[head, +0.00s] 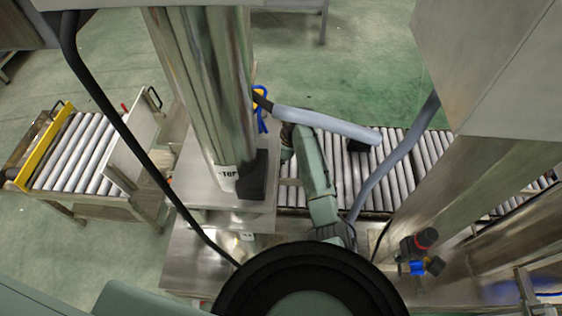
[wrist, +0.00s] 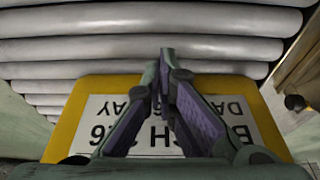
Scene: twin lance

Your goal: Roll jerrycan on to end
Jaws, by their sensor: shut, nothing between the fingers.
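In the wrist view a yellow-edged body with a white label (wrist: 80,95) and black lettering lies below and behind my fingers. I take it for the jerrycan, but its full shape is not shown. My gripper (wrist: 163,70) is shut and empty in front of the label, its fingers covering part of the lettering. I cannot tell whether the fingertips touch it. Grey rollers (wrist: 150,20) run across the top of that view. In the head view my green arm hides its own gripper, and no whole jerrycan can be made out.
In the head view a roller conveyor (head: 400,185) runs to the right past a grey hose-like lance (head: 325,122) and steel housings. A separate roller table (head: 85,150) with a yellow end bar (head: 45,150) stands left. Green floor (head: 340,60) lies clear beyond.

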